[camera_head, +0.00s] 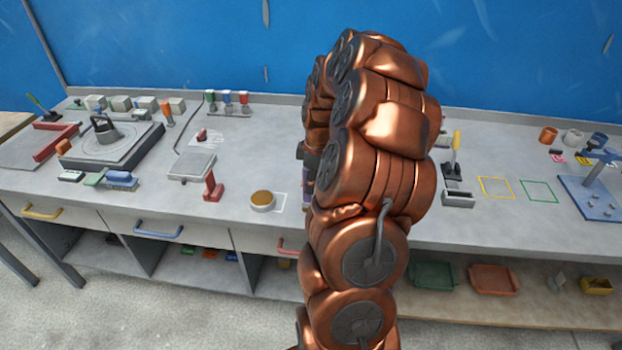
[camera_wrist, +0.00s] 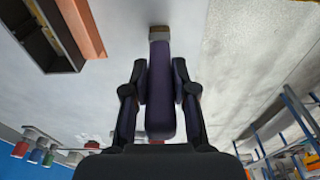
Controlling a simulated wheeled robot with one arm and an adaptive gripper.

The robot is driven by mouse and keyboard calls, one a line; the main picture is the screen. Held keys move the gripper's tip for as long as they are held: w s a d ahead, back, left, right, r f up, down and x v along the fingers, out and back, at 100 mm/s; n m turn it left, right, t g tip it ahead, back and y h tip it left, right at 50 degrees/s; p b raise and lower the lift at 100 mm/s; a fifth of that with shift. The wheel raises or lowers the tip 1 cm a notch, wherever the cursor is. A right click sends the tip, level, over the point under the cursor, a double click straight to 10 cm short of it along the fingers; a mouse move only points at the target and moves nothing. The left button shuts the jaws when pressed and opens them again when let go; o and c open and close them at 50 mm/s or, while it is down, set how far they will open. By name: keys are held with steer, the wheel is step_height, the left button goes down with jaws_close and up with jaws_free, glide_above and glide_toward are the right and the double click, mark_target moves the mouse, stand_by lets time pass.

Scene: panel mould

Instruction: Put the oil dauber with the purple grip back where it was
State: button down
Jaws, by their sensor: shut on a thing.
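The oil dauber with the purple grip (camera_wrist: 159,95) is upright in the wrist view, between the two dark fingers of my gripper (camera_wrist: 160,85). The fingers are shut on its grip. A round dish with a tan top (camera_head: 262,200) stands on the bench left of my arm, beside a pale outlined patch (camera_head: 281,203).
In the wrist view a dark open tray (camera_wrist: 40,40) and a reddish bar lie at upper left. In the head view a red stand (camera_head: 213,188) is left of the dish. Yellow (camera_head: 496,188) and green (camera_head: 539,191) outlines on the right are empty.

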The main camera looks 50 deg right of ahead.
steer(key=shift+f, duration=0.1)
steer(key=shift+f, duration=0.15)
steer(key=c, duration=0.9)
jaws_free()
steer(key=shift+c, duration=0.2)
step_height(320, 180, up, 12)
steer(key=s+b, duration=0.1)
steer(key=b, duration=0.2)
steer(key=shift+d+r, duration=0.2)
steer(key=shift+d, duration=0.2)
